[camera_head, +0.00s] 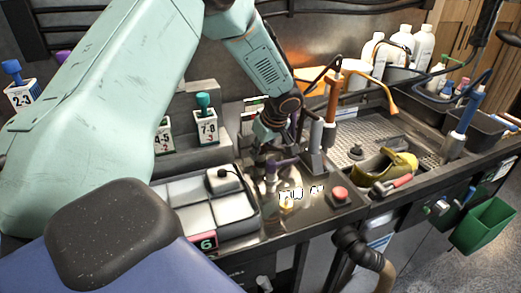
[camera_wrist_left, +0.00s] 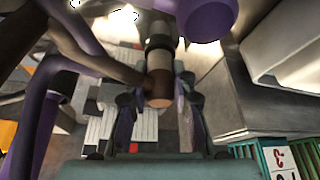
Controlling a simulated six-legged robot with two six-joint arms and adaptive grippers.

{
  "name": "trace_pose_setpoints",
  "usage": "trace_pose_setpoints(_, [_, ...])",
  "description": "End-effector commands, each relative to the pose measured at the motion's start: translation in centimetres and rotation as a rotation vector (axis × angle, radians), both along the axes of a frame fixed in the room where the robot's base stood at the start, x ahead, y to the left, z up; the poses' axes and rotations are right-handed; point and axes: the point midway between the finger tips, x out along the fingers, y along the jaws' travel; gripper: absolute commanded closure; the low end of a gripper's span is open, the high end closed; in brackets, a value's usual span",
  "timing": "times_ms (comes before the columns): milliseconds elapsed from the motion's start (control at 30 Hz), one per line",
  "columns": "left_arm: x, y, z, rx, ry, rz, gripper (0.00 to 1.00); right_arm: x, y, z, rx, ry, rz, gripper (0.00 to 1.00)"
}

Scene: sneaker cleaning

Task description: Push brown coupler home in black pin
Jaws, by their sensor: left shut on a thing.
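My left gripper (camera_head: 268,148) reaches down over the metal counter, left of an upright grey post. In the left wrist view its two dark fingers (camera_wrist_left: 158,103) are shut around a brown coupler (camera_wrist_left: 158,90), a short cylinder with a brown hose running off to the upper left. A black collar (camera_wrist_left: 158,43), which looks like the black pin, is in line with the coupler on a pale shaft. I cannot tell how far the coupler sits in it. In the head view the gripper and fittings hide the coupler.
A purple round part (camera_wrist_left: 207,15) is close to the fingers.

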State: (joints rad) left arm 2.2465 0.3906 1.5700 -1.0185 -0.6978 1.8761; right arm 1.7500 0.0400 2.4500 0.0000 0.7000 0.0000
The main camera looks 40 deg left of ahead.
Motion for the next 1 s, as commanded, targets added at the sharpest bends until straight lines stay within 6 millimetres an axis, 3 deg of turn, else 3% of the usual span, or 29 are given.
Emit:
trace_pose_setpoints(133, [0.0,0.0,-0.4,0.000,0.000,0.000,1.00,0.0,0.0,-0.4,0.000,0.000,0.000,1.00])
trace_pose_setpoints(167, [0.0,0.0,-0.4,0.000,0.000,0.000,0.74,0.0,0.0,-0.3,0.000,0.000,0.000,1.00])
trace_pose_setpoints(467, [0.0,0.0,-0.3,0.000,0.000,0.000,0.49,0.0,0.0,-0.2,0.000,0.000,0.000,1.00])
trace_pose_setpoints(800, [0.0,-0.1,0.0,0.000,-0.001,0.000,0.49,0.0,0.0,-0.2,0.000,0.000,0.000,1.00])
trace_pose_setpoints(1000, [-0.1,-1.2,2.7,0.001,-0.004,-0.001,0.49,0.0,0.0,-0.2,0.000,0.000,0.000,1.00])
